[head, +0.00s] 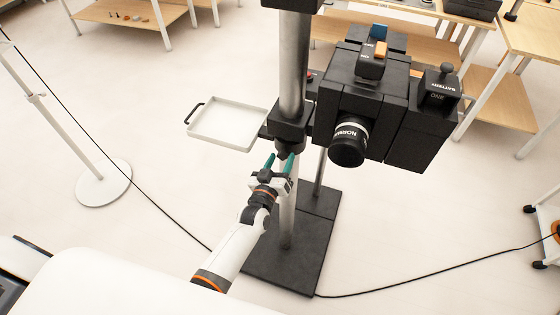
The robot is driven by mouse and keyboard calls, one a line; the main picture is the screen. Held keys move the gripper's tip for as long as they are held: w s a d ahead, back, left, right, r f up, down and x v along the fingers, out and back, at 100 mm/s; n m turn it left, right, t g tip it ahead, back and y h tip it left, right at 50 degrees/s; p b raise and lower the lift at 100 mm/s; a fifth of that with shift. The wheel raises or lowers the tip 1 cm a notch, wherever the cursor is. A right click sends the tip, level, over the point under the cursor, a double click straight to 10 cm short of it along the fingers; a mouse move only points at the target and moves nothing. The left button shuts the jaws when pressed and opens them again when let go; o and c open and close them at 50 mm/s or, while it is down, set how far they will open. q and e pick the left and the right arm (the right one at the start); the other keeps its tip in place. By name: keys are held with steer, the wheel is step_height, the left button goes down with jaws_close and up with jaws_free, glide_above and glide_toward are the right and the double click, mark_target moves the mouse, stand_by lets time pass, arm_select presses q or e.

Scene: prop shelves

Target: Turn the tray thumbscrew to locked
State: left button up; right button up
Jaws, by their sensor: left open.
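The white tray (228,122) with a black handle is fixed at the left of the vertical metal post (292,65). A black clamp (287,126) sits around the post beside the tray. A dark round knob (289,147), which looks like the tray thumbscrew, is under the clamp's front and partly hidden by my fingertips. My left gripper (280,162) is open, with its green fingers pointing up at the knob from just below. I cannot tell whether the fingers touch it. The thumbscrew's markings are not readable. My right gripper is not in view.
A black camera (362,100) with a lens marked NORMAL and a battery block (440,88) is mounted right of the post. The post stands on a black base plate (287,262). A cable crosses the floor. Wooden shelves (500,95) stand behind; a white round stand (104,184) is at left.

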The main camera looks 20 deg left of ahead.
arm_select(q)
steer(key=s+b, duration=0.1)
steer(key=s, duration=1.1)
steer(key=shift+a+b, duration=0.2)
steer(key=shift+b, duration=0.15)
